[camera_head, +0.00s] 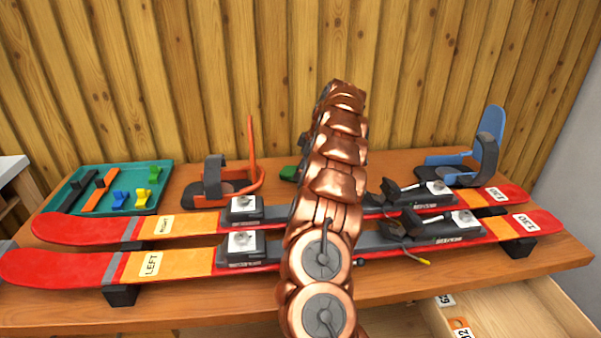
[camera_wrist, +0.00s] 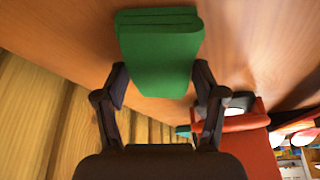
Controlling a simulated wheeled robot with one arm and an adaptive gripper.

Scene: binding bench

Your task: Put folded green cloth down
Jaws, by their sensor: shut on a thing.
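The folded green cloth (camera_wrist: 158,45) is a thick, layered block in the wrist view. My gripper (camera_wrist: 160,85) has its two dark fingers on either side of it, shut on it. Brown wood shows behind the cloth; I cannot tell whether the cloth touches the bench. In the head view a small green piece, likely the cloth (camera_head: 288,173), shows at the left edge of my arm, near the back of the bench. My arm hides the rest of it and the gripper there.
Two red and orange skis (camera_head: 185,262) lie across the bench (camera_head: 200,312) on black supports. An orange binding (camera_head: 222,190) stands left of my arm, a blue one (camera_head: 466,158) at right. A teal tray (camera_head: 68,205) holds coloured parts. A drawer (camera_head: 515,310) is open at front right.

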